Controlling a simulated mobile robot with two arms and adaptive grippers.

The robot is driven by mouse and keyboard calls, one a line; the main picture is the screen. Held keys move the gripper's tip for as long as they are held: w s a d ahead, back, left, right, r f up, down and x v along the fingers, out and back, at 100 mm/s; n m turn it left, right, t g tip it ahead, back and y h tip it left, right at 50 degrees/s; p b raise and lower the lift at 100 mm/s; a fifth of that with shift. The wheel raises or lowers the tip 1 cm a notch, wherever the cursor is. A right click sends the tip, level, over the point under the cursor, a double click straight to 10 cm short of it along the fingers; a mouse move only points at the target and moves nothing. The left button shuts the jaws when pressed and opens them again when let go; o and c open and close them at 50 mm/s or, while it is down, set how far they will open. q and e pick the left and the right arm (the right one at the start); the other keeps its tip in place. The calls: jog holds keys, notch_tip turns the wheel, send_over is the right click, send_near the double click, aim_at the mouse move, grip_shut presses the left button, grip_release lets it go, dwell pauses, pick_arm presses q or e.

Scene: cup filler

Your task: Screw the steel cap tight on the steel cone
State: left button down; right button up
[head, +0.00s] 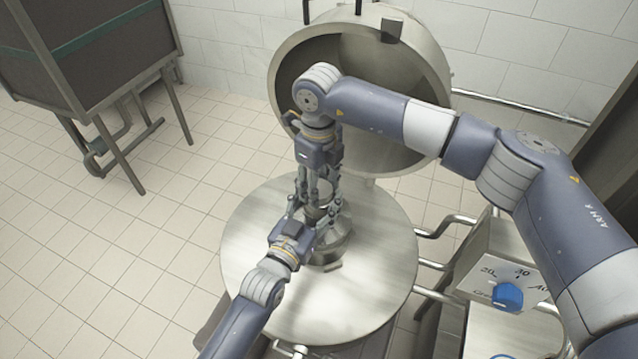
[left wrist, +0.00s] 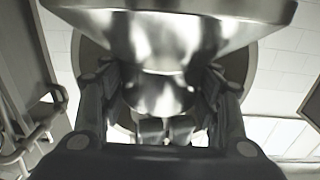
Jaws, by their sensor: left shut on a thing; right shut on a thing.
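The steel cone (head: 331,248) stands upright on a round steel plate (head: 262,275) in the head view. In the left wrist view the cone (left wrist: 165,38) appears upside down, with its wide base at the top. My left gripper (head: 314,222) comes in from the lower left and is shut around the cone's narrow neck. My right gripper (head: 319,203) points straight down from above, shut on the steel cap at the cone's top. Its fingertips also show in the left wrist view (left wrist: 165,130). The cap is mostly hidden by the fingers, and I cannot tell how it sits.
A large open steel drum (head: 420,85) stands behind the plate. A control box with a blue knob (head: 508,296) and steel pipes (head: 447,226) are at the right. A dark cabinet on legs (head: 95,50) is at the upper left. Tiled floor at the left is clear.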

jog(key=shift+w, duration=0.1)
jog(key=o, duration=1.1)
jog(key=shift+o, duration=0.2)
jog(key=shift+r, duration=2.3)
jog(key=shift+c, duration=0.3)
